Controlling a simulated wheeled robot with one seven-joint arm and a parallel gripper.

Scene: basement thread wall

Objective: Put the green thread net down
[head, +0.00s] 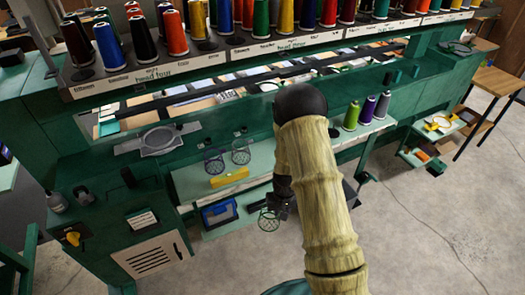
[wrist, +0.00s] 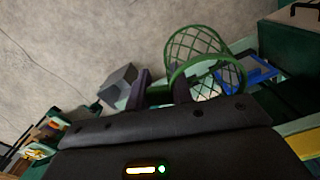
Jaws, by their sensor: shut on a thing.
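The green thread net (head: 269,220) is a small mesh cup with a round rim. In the wrist view the net (wrist: 199,45) extends up and right from my fingers. My gripper (wrist: 161,92) is shut on it near the rim, between two dark fingers. In the head view my gripper (head: 279,201) holds the net at the front of the green machine, near the lower shelf. I cannot tell whether the net touches anything below. Part of my gripper is hidden behind my arm.
Two similar nets, a left one (head: 214,163) and a right one (head: 241,153), are on the pale upper shelf, near a yellow piece (head: 229,177). Thread cones (head: 367,109) stand to the right.

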